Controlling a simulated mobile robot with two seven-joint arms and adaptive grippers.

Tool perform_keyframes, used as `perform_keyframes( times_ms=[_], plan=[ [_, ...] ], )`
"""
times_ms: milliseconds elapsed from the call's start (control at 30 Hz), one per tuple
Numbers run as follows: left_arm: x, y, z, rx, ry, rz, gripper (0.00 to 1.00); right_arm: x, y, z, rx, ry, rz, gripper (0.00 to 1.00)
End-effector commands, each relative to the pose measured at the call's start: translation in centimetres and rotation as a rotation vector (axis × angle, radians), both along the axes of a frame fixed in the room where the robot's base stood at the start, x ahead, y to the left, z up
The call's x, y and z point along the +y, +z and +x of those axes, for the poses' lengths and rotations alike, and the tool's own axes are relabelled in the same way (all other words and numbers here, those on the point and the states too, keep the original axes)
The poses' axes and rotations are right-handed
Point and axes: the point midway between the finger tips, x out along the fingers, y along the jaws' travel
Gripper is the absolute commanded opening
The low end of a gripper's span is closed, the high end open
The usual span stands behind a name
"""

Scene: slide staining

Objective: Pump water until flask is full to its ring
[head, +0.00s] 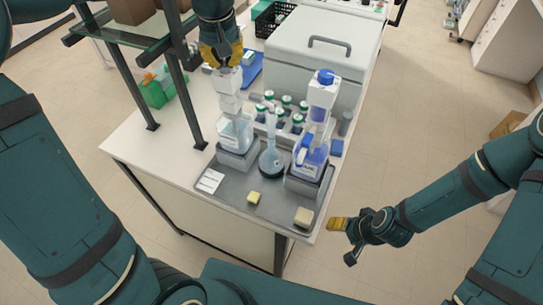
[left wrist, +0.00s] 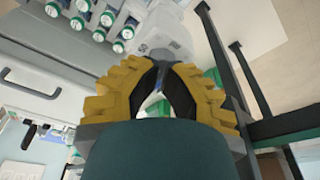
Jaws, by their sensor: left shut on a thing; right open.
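The flask (head: 271,161) is clear with a long thin neck and a round bottom. It stands upright on the grey tray between two bottle dispensers; its liquid level and ring are too small to tell. The left dispenser bottle (head: 235,134) holds pale, clear liquid and has a white pump body (head: 229,90), also seen in the left wrist view (left wrist: 165,32). My left gripper (head: 221,62) is above this pump, its yellow fingers shut on the pump's top, which they mostly hide. My right gripper (head: 345,240) is open and empty, off the front right bench corner.
The right dispenser (head: 311,150) has a blue cap and blue-violet liquid. Several green-capped vials (head: 286,101) stand behind the flask. A grey lidded box (head: 310,50) stands behind. Shelf posts (head: 183,85) stand left.

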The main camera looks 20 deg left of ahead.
Motion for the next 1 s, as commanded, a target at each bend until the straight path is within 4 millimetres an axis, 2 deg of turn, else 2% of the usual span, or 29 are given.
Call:
perform_keyframes(
  times_ms=[433, 1000],
  plan=[
    [0.0, 0.0, -0.1, 0.009, 0.000, 0.000, 0.00, 0.0, 0.3, 0.0, 0.000, 0.000, 0.000, 0.62],
    [0.0, 3.8, -0.1, 0.005, -0.001, 0.001, 0.00, 0.0, 3.2, 0.0, 0.000, 0.000, 0.000, 0.62]
  ],
)
